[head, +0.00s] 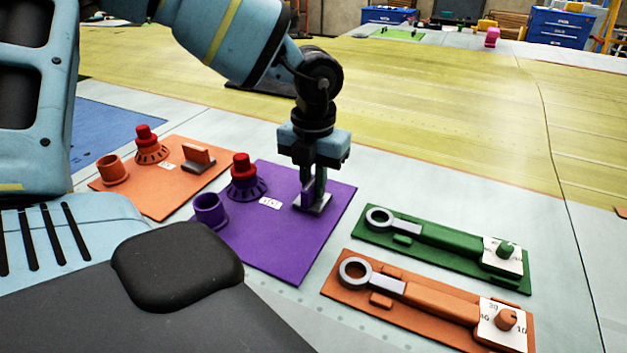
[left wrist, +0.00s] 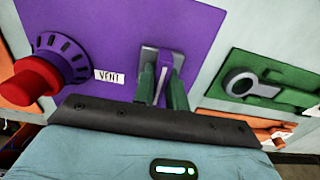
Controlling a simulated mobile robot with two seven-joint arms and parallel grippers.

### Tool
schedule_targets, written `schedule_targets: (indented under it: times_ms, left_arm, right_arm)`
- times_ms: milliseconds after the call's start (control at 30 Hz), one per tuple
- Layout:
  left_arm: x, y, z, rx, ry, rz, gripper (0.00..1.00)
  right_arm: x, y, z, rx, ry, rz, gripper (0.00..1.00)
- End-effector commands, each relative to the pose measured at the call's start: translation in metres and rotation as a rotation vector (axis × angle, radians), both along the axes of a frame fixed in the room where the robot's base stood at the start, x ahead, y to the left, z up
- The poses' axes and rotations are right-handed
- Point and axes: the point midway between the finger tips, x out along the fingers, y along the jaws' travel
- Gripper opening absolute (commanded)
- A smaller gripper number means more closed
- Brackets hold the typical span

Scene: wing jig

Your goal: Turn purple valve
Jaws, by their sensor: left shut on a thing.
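A purple panel (head: 285,255) lies on the pale surface and carries a purple valve (head: 308,192) on a grey base plate. My left gripper (head: 315,186) points down over it with its fingers shut on the upright purple valve handle. In the left wrist view, the handle (left wrist: 164,62) stands between the two green fingers (left wrist: 163,84), and the grey plate shows behind them. The lower part of the handle is partly hidden by the fingers. My right gripper is not in view.
On the purple panel are a red-topped knob (head: 242,168), a purple cup (head: 210,211) and a VENT label (left wrist: 109,77). An orange panel (head: 190,195) lies to the left. Green (head: 440,240) and orange (head: 430,300) wrench-like tools lie on boards to the right.

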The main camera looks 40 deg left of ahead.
Motion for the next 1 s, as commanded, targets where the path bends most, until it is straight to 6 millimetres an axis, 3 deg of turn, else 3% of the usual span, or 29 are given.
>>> schedule_targets:
  times_ms: [367,1000]
  left_arm:
    - [0.002,-0.001,-0.003,-0.002,0.003,-0.124,0.0]
    - [0.002,-0.003,-0.003,0.0,-0.001,-0.706,0.0]
  right_arm:
    - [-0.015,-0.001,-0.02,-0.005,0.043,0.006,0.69]
    - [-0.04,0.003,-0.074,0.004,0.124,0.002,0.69]
